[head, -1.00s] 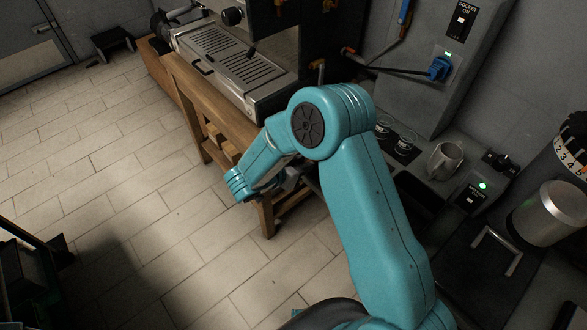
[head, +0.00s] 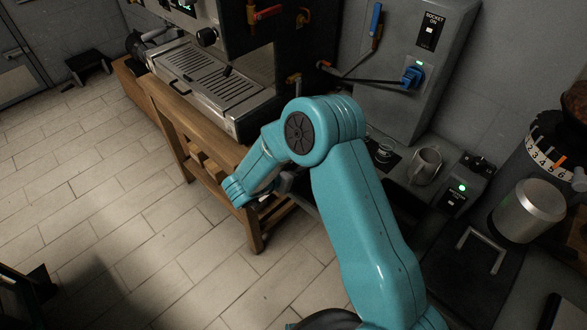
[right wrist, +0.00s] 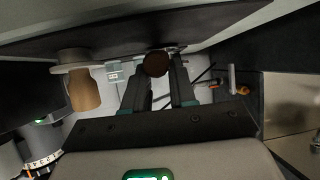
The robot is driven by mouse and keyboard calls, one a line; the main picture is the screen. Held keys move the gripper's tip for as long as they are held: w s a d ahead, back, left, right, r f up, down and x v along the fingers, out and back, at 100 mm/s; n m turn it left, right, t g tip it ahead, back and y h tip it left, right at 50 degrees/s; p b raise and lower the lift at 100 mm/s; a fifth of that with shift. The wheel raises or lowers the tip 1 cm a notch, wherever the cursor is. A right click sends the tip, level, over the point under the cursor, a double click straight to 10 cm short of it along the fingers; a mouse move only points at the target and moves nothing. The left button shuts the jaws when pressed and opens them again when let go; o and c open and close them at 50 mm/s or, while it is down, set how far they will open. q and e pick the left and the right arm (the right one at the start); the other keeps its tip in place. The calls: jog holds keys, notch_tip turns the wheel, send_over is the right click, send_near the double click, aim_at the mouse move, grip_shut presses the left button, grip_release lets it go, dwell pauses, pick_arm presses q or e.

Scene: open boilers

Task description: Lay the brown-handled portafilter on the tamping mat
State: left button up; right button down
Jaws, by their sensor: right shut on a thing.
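My right gripper (head: 284,184) shows in the head view beside the wooden bench, mostly hidden behind my teal forearm. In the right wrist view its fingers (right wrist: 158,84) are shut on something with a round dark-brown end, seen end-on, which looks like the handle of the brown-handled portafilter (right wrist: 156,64). The rest of that portafilter is hidden behind the fingers. In the head view the portafilter cannot be made out. I cannot surely pick out the tamping mat; a dark flat strip (right wrist: 150,30) crosses the top of the right wrist view. My left gripper is not in view.
The espresso machine's drip tray (head: 220,80) stands on the wooden bench (head: 180,118). A metal mug (head: 425,165), glasses, a silver canister (head: 528,210) and a grinder dial (head: 548,160) are at the right. A tan-handled object (right wrist: 83,92) is left of my fingers.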

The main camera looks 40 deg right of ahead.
jog(key=shift+r, duration=0.1)
jog(key=shift+a+f+p, duration=0.15)
jog(key=shift+f+p, duration=0.1)
jog(key=shift+p, duration=0.05)
dwell(0.5)
jog(key=c, duration=0.8)
grip_release()
jog(key=shift+f, duration=0.1)
jog(key=shift+c, duration=0.2)
jog(key=v, duration=1.6)
notch_tip(320, 180, down, 14)
jog(key=w+a+n+t+y, duration=0.2)
jog(key=w+n+t+y, duration=0.1)
jog(key=n+t+y, duration=0.3)
jog(key=s+a+f+n+g+y, duration=0.2)
jog(key=s+a+f+y, duration=0.1)
jog(key=s, duration=0.4)
jog(key=s+a+f+n+g+y, duration=0.3)
jog(key=s, duration=0.4)
jog(key=s+a+f+n+g+y, duration=0.2)
jog(key=s+a+f+n+y, duration=0.1)
jog(key=s, duration=0.4)
jog(key=shift+a+f+g+y+b, duration=0.3)
jog(key=shift+a+f+y, duration=0.05)
jog(key=shift+a+y, duration=0.05)
